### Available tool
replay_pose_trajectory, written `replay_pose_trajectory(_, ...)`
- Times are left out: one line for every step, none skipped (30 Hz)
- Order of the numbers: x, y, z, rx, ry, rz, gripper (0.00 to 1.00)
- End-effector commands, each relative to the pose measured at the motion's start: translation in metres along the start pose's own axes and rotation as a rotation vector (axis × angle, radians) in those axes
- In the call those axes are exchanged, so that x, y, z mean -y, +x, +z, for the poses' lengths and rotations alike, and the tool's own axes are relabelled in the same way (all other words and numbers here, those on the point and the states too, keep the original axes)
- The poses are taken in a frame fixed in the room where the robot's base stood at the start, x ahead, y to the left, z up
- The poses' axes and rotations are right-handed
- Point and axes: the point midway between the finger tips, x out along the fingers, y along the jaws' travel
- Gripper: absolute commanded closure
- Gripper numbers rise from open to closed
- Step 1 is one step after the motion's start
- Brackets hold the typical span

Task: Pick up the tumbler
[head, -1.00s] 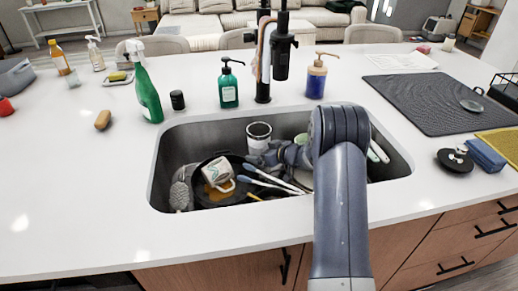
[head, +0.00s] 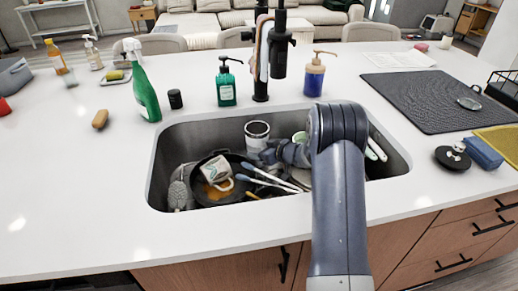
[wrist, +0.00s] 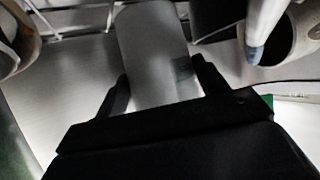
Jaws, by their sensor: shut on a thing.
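The tumbler, a pale grey cylinder, is between my gripper's two dark fingers in the wrist view (wrist: 155,60), one finger at each side of it. My gripper (wrist: 165,92) is shut on it. In the head view, a pale cylinder with a dark opening (head: 257,131) stands upright at the back of the sink; it looks like the same tumbler. My wrist and gripper (head: 270,154) reach down beside it, and the fingertips are hard to make out there.
The sink (head: 190,132) also holds a white mug (head: 214,170), a dark pan (head: 205,196) and several light-handled utensils (head: 268,180). The black faucet (head: 261,85) rises behind it.

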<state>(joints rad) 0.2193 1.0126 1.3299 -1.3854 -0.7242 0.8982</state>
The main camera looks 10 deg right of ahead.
Motion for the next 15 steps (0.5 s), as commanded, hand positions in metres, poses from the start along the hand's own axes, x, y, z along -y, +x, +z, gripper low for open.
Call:
replay_pose_trajectory(0.0, 0.0, -0.001, -0.001, -0.001, 0.0, 0.63)
replay_pose_trajectory(0.0, -0.001, -0.002, -0.002, -0.001, 0.0, 0.63)
replay_pose_trajectory(0.0, -0.001, -0.003, -0.002, -0.001, 0.0, 0.63)
replay_pose_trajectory(0.0, -0.001, -0.003, -0.002, -0.001, 0.0, 0.63)
replay_pose_trajectory(0.0, -0.002, -0.004, -0.002, -0.001, 0.0, 0.63)
replay_pose_trajectory(0.0, -0.002, -0.006, -0.002, -0.001, 0.0, 0.63)
replay_pose_trajectory(0.0, -0.003, -0.007, -0.002, 0.0, 0.001, 0.63)
replay_pose_trajectory(0.0, -0.004, -0.009, -0.002, 0.0, 0.001, 0.63)
replay_pose_trajectory(0.0, -0.005, -0.011, -0.002, 0.0, 0.001, 0.63)
replay_pose_trajectory(0.0, -0.006, -0.013, -0.003, -0.001, 0.001, 0.63)
replay_pose_trajectory(0.0, -0.007, -0.015, -0.003, -0.002, 0.001, 0.63)
replay_pose_trajectory(0.0, -0.008, -0.018, -0.002, -0.003, 0.001, 0.63)
replay_pose_trajectory(0.0, -0.009, -0.021, -0.002, -0.002, 0.001, 0.63)
replay_pose_trajectory(0.0, -0.011, -0.023, -0.002, -0.002, 0.001, 0.63)
replay_pose_trajectory(0.0, -0.013, -0.026, -0.002, -0.001, 0.001, 0.63)
